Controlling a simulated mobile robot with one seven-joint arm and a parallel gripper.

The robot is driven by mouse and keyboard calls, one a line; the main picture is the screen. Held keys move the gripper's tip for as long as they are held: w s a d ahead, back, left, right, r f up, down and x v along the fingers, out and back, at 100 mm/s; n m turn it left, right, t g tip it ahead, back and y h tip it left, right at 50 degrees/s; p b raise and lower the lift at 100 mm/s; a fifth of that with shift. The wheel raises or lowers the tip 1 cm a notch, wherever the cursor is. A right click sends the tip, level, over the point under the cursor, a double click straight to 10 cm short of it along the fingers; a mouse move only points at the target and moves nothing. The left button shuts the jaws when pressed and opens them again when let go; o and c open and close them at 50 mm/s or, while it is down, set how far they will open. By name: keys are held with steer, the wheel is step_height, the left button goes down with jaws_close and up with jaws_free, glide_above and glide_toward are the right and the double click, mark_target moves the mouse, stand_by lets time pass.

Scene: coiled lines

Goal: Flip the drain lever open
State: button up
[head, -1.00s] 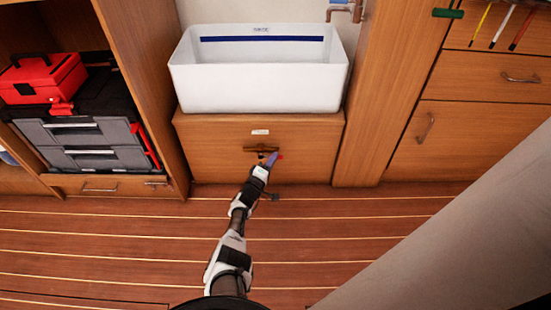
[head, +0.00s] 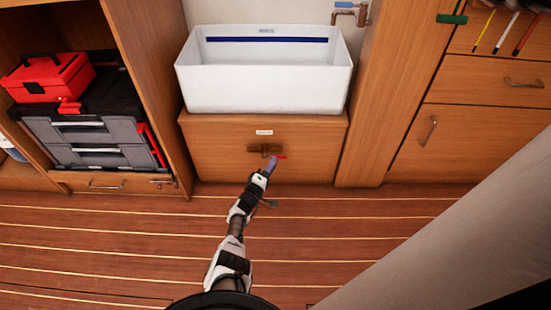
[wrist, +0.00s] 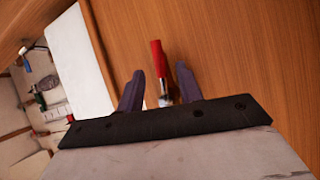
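The drain lever is a small red handle (head: 281,157) on a metal valve at the front of the wooden cabinet below the white sink (head: 262,92). In the head view it sticks out to the right. In the wrist view the red lever (wrist: 158,60) shows between the two purple fingers of my gripper (wrist: 160,70), with its metal part lower down. My gripper is open, its fingers apart on either side of the lever in that view. I cannot tell whether either finger touches it. In the head view my gripper (head: 270,164) is just below the lever.
A brown slotted fitting (head: 265,149) surrounds the valve, under a small white label (head: 264,132). A copper pipe with a tap (head: 351,13) is at the upper right. Toolboxes (head: 90,130) fill the left shelf. The floor in front is mostly clear.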

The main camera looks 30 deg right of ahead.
steer(key=p+v, duration=0.4)
steer(key=v, duration=0.6)
steer(key=shift+s+a, duration=0.15)
steer(key=shift+a, duration=0.15)
